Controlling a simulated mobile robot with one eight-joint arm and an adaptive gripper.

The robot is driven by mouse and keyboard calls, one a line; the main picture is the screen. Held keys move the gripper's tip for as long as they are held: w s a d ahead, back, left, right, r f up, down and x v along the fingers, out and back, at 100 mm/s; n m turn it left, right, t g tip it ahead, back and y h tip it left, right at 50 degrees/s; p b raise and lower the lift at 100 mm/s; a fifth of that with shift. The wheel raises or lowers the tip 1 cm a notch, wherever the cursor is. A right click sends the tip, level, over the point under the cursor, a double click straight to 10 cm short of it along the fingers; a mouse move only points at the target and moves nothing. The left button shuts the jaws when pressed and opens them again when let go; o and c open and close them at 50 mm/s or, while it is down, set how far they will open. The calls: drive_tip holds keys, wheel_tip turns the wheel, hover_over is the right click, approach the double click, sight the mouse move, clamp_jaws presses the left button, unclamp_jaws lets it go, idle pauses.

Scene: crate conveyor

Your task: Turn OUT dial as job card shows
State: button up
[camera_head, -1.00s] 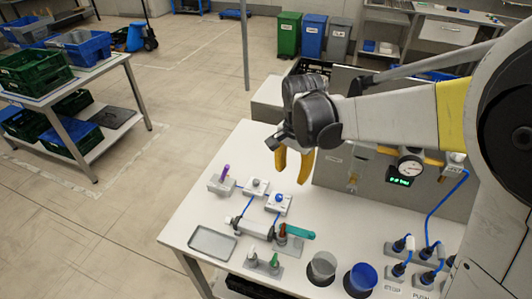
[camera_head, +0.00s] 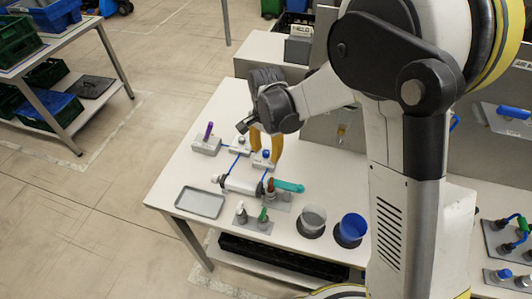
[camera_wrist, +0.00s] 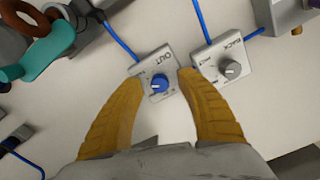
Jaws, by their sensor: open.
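The OUT dial is a small grey box (camera_wrist: 150,68) with a blue knob (camera_wrist: 159,84) in the wrist view. In the head view its blue knob (camera_head: 266,154) shows on the white table. My gripper (camera_wrist: 163,72) is open and empty, with one yellow finger on each side of the blue knob. In the head view my gripper (camera_head: 266,150) is just above the OUT box. I cannot tell whether the fingers touch it. The knob's exact pointing is too small to read. I cannot make out a job card.
The BACK dial (camera_wrist: 231,69) with a grey knob sits close to the right finger. Blue cables run from the boxes.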

drive_tip(key=shift+c, duration=0.5)
clamp_jaws()
drive_tip(key=shift+n, duration=0.3)
drive_tip(key=n, duration=0.4)
drive_tip(key=shift+n, duration=0.3)
drive_tip(key=n, duration=0.5)
drive_tip(key=shift+n+b, duration=0.3)
drive_tip(key=shift+b, duration=0.05)
drive_tip(key=n, duration=1.3)
